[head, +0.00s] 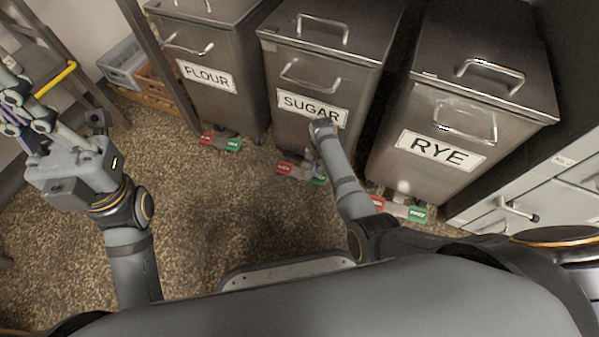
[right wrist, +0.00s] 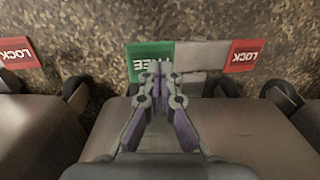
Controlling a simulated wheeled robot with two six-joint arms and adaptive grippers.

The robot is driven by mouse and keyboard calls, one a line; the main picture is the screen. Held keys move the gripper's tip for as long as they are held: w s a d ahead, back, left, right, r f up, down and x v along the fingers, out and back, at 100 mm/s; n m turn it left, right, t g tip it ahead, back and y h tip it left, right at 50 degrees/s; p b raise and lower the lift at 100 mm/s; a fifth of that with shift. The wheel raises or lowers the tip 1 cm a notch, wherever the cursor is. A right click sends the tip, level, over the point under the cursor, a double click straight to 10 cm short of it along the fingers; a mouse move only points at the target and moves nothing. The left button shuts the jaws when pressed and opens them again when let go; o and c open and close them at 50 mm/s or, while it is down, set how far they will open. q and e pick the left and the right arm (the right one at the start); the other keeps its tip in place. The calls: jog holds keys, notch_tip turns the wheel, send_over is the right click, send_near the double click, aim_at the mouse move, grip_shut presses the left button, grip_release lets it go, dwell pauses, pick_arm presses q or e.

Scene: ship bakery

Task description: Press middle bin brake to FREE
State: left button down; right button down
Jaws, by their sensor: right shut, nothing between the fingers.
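The middle bin is the metal SUGAR bin (head: 340,85). At its foot is a brake pedal with a red LOCK end (head: 285,168) and a green FREE end (head: 320,180). In the right wrist view the green FREE end (right wrist: 140,62) is at the left of a grey middle piece, and the red LOCK end (right wrist: 243,57) at the right. My right gripper (right wrist: 158,70) is shut and empty, pointing down at the FREE end and covering part of its lettering. I cannot tell whether it touches. My left gripper (head: 15,100) appears open and empty at the far left.
The FLOUR bin (head: 205,95) stands left and the RYE bin (head: 455,120) right, each with its own red and green pedal. Grey drawers (head: 560,195) are at the right edge. Crates (head: 125,65) sit at the back left. The speckled floor in front is clear.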

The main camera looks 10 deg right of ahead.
jog(key=shift+f+b, duration=1)
jog(key=shift+f, duration=0.75)
dwell(0.8)
jog(key=shift+r, duration=0.2)
notch_tip(320, 180, up, 3)
jog(key=p, duration=0.4)
jog(key=shift+r+p, duration=0.2)
jog(key=shift+p, duration=0.1)
notch_tip(320, 180, up, 3)
jog(key=p, duration=0.4)
jog(key=shift+r, duration=0.2)
jog(key=shift+f, duration=0.15)
